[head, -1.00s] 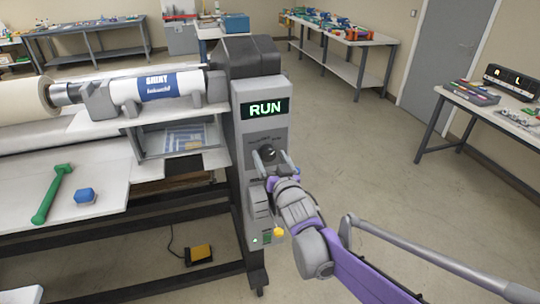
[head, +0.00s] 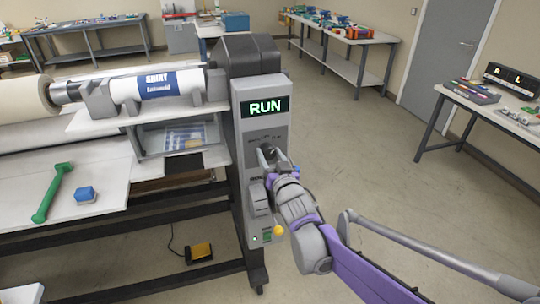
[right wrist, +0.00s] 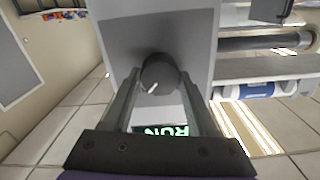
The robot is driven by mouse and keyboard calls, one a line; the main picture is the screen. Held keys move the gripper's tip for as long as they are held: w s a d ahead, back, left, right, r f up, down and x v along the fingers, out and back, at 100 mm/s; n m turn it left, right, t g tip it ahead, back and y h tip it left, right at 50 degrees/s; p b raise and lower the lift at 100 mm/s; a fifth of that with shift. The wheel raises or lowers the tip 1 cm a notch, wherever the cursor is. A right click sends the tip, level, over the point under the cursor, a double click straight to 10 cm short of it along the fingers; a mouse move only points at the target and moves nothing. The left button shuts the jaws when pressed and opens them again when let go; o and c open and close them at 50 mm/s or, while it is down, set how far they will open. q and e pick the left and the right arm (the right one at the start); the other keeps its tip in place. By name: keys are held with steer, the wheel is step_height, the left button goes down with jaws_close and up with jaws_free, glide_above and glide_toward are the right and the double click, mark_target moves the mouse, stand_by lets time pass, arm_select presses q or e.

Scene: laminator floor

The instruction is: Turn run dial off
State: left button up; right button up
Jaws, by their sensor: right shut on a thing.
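The run dial (right wrist: 159,74) is a dark round knob with a white pointer line, on the grey control panel (head: 252,133) of the laminator. In the head view it is mostly hidden behind my right gripper (head: 270,156). The display above the dial (head: 265,107) reads RUN in green letters. In the right wrist view, my right gripper (right wrist: 158,90) has one finger on each side of the dial and is shut on it. The display is partly hidden between the fingers there. My left gripper is not in view.
A yellow button (head: 278,231) sits low on the panel. A yellow foot pedal (head: 199,253) lies on the floor. Open floor lies right of the machine.

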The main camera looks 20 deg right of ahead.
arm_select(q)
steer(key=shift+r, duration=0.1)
arm_select(e)
steer(key=n+p, duration=0.1)
steer(key=n, duration=0.3)
steer(key=shift+r+n, duration=0.1)
steer(key=shift+n, duration=0.2)
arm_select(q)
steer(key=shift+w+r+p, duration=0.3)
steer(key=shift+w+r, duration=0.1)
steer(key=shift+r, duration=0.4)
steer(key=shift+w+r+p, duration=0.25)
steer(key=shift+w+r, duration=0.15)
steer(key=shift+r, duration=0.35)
arm_select(e)
steer(key=shift+a+n, duration=0.1)
steer(key=shift+n, duration=1.9)
steer(key=o, duration=1.4)
steer(key=shift+s, duration=0.15)
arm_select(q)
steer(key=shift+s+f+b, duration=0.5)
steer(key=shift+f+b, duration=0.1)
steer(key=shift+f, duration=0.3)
arm_select(e)
steer(key=s, duration=1)
steer(key=shift+s, duration=0.3)
